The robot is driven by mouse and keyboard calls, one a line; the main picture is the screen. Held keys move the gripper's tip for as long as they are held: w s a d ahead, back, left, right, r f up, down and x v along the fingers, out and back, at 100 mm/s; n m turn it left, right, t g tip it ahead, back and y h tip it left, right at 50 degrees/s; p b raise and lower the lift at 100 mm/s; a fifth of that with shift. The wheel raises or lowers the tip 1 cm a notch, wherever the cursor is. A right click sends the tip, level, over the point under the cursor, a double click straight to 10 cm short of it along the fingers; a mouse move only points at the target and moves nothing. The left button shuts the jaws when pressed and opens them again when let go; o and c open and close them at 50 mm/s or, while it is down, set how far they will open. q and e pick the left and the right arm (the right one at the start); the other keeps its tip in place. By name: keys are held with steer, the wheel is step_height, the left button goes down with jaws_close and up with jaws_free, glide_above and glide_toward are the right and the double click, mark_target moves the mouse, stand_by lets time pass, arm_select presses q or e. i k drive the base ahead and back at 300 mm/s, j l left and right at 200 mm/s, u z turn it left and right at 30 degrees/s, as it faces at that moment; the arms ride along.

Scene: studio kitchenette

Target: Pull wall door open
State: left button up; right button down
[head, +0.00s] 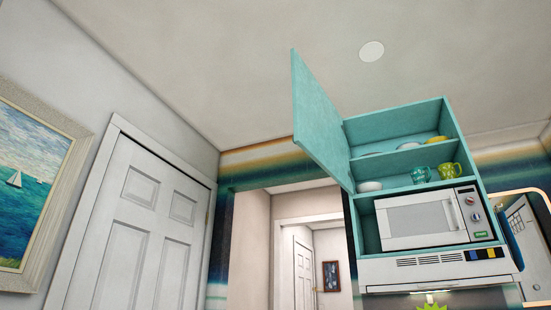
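The teal wall cabinet (393,165) hangs at upper right, above the microwave. Its teal door (318,122) stands wide open, swung out to the left from the cabinet's left side. The shelves inside are exposed, with a green mug (420,174), a yellow-green mug (449,170), a white bowl (370,186) and a yellow dish (436,140). A white panelled room door (140,230) at the left looks shut in its frame. Neither of my grippers is in view.
A white microwave (424,219) sits in the lower cabinet bay, above a white range hood (436,268). A doorway (300,240) opens in the middle. A framed sea picture (35,190) hangs at the left. A mirror (528,240) is at right.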

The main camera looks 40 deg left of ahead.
mark_target(319, 130)
steer(key=i+j+z, duration=0.2)
steer(key=j, duration=1)
steer(key=j+z, duration=0.2)
steer(key=j, duration=1)
